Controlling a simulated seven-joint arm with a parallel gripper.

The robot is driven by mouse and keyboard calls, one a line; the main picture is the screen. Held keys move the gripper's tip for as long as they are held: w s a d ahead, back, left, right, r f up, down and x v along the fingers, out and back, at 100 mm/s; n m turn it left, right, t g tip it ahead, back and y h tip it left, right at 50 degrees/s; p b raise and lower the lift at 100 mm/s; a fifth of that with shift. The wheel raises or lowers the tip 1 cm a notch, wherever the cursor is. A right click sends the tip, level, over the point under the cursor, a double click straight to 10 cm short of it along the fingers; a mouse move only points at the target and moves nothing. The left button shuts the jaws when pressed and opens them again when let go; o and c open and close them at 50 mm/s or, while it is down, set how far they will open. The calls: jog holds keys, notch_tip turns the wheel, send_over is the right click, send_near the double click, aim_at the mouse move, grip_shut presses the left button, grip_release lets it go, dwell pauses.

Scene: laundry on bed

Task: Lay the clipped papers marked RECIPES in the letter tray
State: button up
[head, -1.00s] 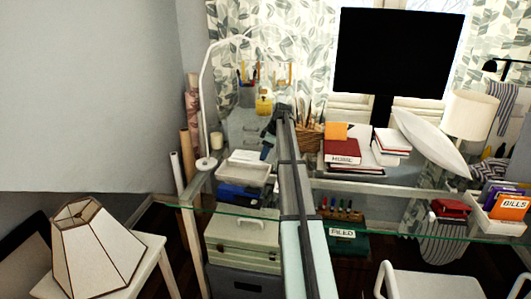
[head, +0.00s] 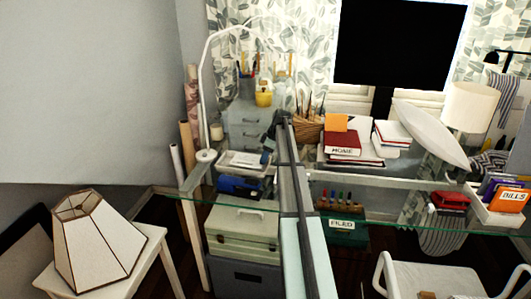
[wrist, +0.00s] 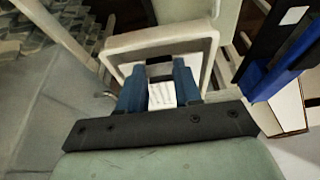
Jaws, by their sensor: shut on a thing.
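My gripper (head: 266,157) is at the pale letter tray (head: 236,167) on the left of the glass desk, its tip over the tray's right part. The wrist view shows my gripper (wrist: 160,72) with blue fingers shut on white papers (wrist: 162,94) with a dark clip at their far end. The pale tray rim (wrist: 150,40) shows just beyond the fingers. No RECIPES marking can be read. In the head view the papers are too small to make out, and I cannot tell whether they touch the tray floor.
A blue object (head: 238,187) lies in front of the tray. A lamp with a thin white arm (head: 207,95) stands at its left. A wicker basket (head: 308,130), a red HOME book (head: 342,145) and a BILLS holder (head: 497,204) are to the right.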

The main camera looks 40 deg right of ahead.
jog(key=shift+f, duration=0.45)
jog(key=o, duration=1.1)
jog(key=v, duration=1.3)
jog(key=shift+s+d+r, duration=0.1)
jog(key=shift+s+r, duration=0.05)
jog(key=shift+r, duration=0.25)
